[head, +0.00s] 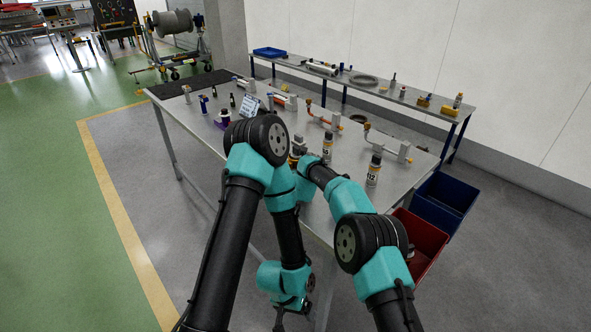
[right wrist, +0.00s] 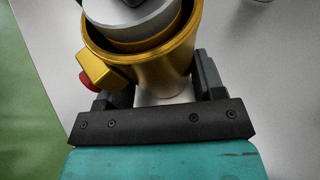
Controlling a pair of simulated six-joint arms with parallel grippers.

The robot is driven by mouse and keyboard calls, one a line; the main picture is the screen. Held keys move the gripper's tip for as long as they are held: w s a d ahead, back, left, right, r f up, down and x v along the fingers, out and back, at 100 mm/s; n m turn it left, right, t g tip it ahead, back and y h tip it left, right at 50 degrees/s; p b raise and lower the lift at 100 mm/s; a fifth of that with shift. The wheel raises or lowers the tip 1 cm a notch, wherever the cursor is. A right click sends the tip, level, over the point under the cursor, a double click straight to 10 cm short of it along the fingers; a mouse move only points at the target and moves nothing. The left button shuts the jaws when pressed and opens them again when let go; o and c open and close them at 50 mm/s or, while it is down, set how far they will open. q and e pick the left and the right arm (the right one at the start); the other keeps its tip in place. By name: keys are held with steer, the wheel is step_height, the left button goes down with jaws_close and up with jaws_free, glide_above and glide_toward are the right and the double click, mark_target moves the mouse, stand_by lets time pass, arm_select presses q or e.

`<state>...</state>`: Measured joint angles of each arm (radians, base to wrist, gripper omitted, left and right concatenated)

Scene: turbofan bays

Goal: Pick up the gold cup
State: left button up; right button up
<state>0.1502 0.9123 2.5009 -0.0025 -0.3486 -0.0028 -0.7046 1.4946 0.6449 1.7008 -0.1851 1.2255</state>
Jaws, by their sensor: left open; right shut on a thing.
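The gold cup (right wrist: 165,65) fills the upper middle of the right wrist view, with its block-like handle at the left and a grey rounded part seen inside its rim. My right gripper (right wrist: 163,88) is shut on the cup, one dark finger on each side. In the head view a small gold bit of the cup (head: 294,158) shows at the end of my right arm, mostly hidden by my arms. I cannot tell whether it is clear of the table. My left gripper (head: 280,318) hangs low at the bottom of the head view, away from the cup, open.
Red (head: 425,240) and blue (head: 447,196) bins stand at the right. A shelf (head: 420,103) runs behind.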

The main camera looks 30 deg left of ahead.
mark_target(297, 150)
steer(key=shift+r, duration=0.1)
step_height(297, 150, up, 10)
steer(key=shift+f, duration=0.1)
stand_by(0.7)
stand_by(0.5)
